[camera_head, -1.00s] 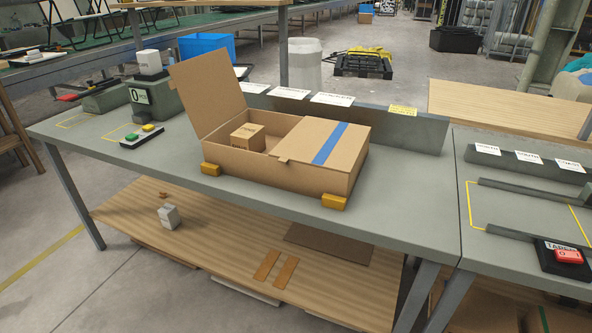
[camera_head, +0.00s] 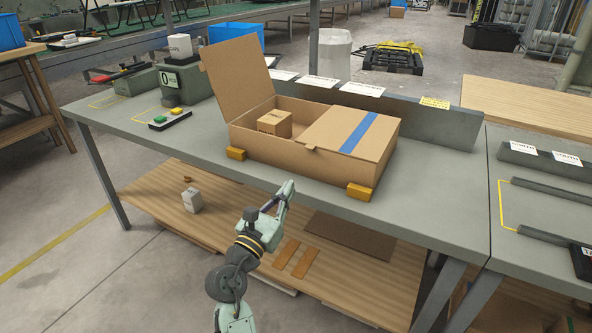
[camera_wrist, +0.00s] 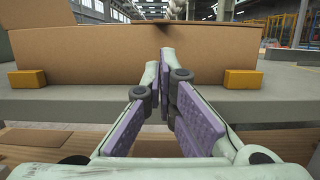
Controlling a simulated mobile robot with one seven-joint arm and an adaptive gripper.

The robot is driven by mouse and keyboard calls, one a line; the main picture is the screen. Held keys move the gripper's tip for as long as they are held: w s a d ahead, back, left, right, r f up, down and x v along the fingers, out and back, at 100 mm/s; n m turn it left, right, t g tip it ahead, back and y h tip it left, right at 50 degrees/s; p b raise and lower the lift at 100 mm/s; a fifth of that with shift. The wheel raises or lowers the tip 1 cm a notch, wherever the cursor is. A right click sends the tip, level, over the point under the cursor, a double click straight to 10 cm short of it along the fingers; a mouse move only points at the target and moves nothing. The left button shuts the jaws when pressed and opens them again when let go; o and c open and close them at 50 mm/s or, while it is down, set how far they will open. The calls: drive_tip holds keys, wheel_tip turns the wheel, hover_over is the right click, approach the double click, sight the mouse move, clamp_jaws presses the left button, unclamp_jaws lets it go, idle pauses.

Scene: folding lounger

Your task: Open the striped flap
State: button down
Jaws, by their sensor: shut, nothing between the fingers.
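A cardboard box (camera_head: 270,149) sits on the grey workbench. Its right flap, the striped flap (camera_head: 349,133) with a blue stripe, lies flat and closed over the right half. A small tab sticks out at its left edge. The left flap (camera_head: 237,74) stands open, tilted back. My gripper (camera_head: 289,186) is shut and empty, in front of the bench edge and below the box's front wall, apart from it. In the wrist view the fingertips (camera_wrist: 165,56) point at the box's front wall (camera_wrist: 110,58); the flap's top is hardly visible there.
A small carton (camera_head: 275,123) lies in the box's open half. Yellow blocks (camera_head: 361,192) sit at the box's front corners. A scale-like device (camera_head: 173,82) and a button panel (camera_head: 170,119) stand left. A wooden shelf (camera_head: 160,190) runs below the bench.

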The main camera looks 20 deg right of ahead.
sight(310, 154)
drive_tip(key=p+x, duration=0.2)
drive_tip(key=x, duration=0.8)
drive_tip(key=shift+a, duration=0.1)
